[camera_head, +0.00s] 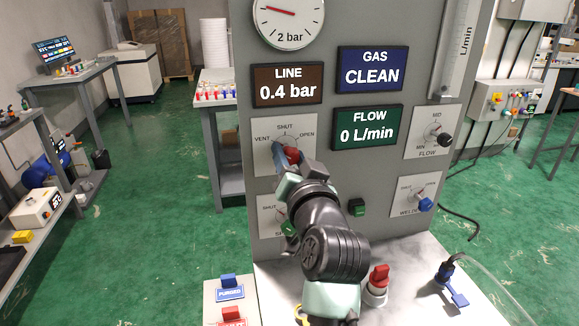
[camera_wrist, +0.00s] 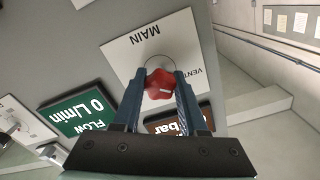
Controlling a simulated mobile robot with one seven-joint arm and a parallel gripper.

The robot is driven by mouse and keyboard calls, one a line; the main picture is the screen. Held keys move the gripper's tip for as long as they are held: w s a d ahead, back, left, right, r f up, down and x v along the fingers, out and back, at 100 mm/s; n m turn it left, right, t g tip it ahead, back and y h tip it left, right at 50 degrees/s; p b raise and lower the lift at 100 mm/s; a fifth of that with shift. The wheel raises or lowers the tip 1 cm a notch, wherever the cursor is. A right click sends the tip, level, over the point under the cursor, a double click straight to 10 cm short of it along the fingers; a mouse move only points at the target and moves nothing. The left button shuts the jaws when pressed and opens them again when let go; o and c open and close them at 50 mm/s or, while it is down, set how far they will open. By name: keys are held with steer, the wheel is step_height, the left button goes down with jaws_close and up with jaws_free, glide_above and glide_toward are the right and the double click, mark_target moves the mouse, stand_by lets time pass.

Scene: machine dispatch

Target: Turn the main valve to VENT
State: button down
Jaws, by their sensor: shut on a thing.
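The main valve is a red knob (camera_wrist: 159,84) on a white plate (camera_wrist: 125,60) marked MAIN and VENT in the wrist view. In the head view the red knob (camera_head: 291,154) is partly hidden by my gripper, and its plate (camera_head: 262,128) reads VENT, SHUT and OPEN from left to right. My gripper (camera_wrist: 160,88) is shut on the knob, with one blue finger on each side. It also shows in the head view (camera_head: 284,157), coming up from below right. I cannot tell which label the knob points to.
Displays read LINE 0.4 bar (camera_head: 288,84), GAS CLEAN (camera_head: 370,69) and FLOW 0 L/min (camera_head: 366,127). A FLOW knob (camera_head: 437,134) and a blue WELDER knob (camera_head: 425,204) sit to the right. A red-topped fitting (camera_head: 379,279) and a blue-handled fitting (camera_head: 452,285) stand on the bench below.

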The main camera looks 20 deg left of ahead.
steer(key=shift+n+b, duration=0.3)
steer(key=shift+n, duration=0.3)
steer(key=shift+c, duration=2.2)
jaws_free()
steer(key=shift+s, duration=0.1)
steer(key=b+v, duration=0.2)
steer(key=v, duration=1.1)
